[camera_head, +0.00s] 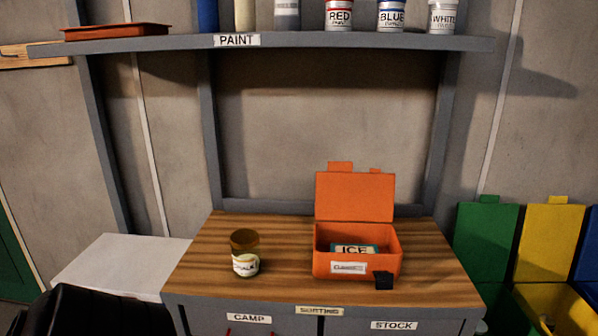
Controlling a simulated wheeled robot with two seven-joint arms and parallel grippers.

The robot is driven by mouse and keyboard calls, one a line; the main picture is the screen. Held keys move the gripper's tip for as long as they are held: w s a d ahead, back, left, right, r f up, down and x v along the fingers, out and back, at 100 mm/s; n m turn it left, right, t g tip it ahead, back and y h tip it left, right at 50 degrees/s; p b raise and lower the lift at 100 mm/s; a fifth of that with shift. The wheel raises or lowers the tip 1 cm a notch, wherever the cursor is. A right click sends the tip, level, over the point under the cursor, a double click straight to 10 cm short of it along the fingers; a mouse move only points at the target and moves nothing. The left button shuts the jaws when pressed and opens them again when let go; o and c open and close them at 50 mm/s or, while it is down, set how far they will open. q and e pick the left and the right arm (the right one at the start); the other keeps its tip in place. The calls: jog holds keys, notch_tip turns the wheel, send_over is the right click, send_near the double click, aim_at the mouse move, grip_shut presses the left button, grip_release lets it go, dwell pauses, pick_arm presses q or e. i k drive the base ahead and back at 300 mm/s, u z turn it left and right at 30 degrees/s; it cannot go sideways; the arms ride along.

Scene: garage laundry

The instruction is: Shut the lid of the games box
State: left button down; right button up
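An orange box (318,262) stands on the wooden worktop with its lid (354,196) raised upright at the back. A white label (349,267) is on its front, too small to read surely; I cannot confirm that it names games. A teal and white pack marked ICE (354,249) lies inside. A small black piece (383,280) is at the box's front right corner; I cannot tell if it is attached. Neither of my grippers can be made out in the head view.
A jar (245,254) stands left of the box on the worktop (205,257). Green (484,236) and yellow (549,240) bins with raised lids are at the right. A paint shelf (290,43) hangs above. A black object (85,312) is at lower left.

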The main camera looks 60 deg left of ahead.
aim_at(342, 194)
jog(key=k, duration=0.45)
jog(key=u, duration=0.95)
